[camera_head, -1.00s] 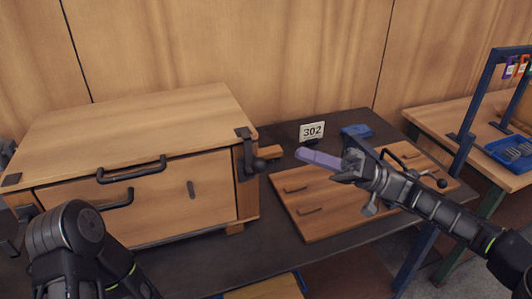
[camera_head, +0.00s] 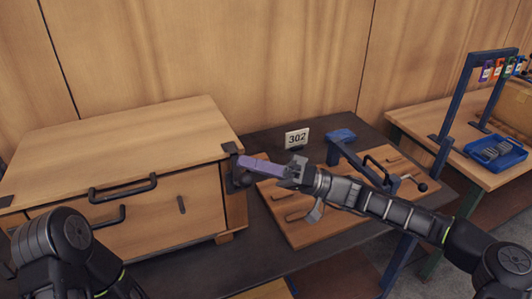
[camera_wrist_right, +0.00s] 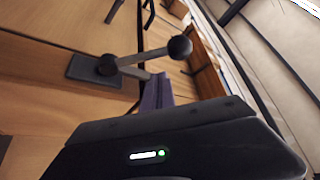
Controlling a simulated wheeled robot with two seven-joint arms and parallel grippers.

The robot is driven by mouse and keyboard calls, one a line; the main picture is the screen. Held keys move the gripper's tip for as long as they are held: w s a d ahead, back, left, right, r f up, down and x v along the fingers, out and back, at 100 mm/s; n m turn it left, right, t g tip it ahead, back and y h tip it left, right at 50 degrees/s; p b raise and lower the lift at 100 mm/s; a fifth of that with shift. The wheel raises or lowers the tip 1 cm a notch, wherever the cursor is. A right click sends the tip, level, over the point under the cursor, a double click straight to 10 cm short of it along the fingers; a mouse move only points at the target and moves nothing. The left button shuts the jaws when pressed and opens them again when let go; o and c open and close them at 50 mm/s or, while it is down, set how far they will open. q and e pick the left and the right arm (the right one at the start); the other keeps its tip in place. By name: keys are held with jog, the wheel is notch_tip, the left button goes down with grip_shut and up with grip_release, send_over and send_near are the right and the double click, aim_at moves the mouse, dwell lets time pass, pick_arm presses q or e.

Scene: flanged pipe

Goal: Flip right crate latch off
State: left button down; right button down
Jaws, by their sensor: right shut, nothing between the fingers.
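The wooden crate (camera_head: 120,135) stands on the left of the dark bench, with its lid down. Its right latch, at the crate's right front corner, has a dark plate (camera_head: 229,148) and is partly hidden behind my gripper in the head view. In the right wrist view the latch shows as a lever with a ball knob (camera_wrist_right: 180,48), joined to a pivot on a dark plate (camera_wrist_right: 88,70). My right gripper (camera_head: 243,162) is shut and empty, its purple fingers (camera_wrist_right: 155,92) close beside the lever. I cannot tell whether they touch. My left gripper is out of view.
A wooden board (camera_head: 285,210) with handles lies right of the crate. A "302" sign (camera_head: 297,138) and a blue object (camera_head: 341,135) stand behind it. Another table with a blue tray (camera_head: 497,153) and a blue frame is at far right.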

jog(key=shift+s+d+f, duration=0.1)
jog(key=shift+s+f, duration=0.65)
jog(key=shift+s, duration=0.15)
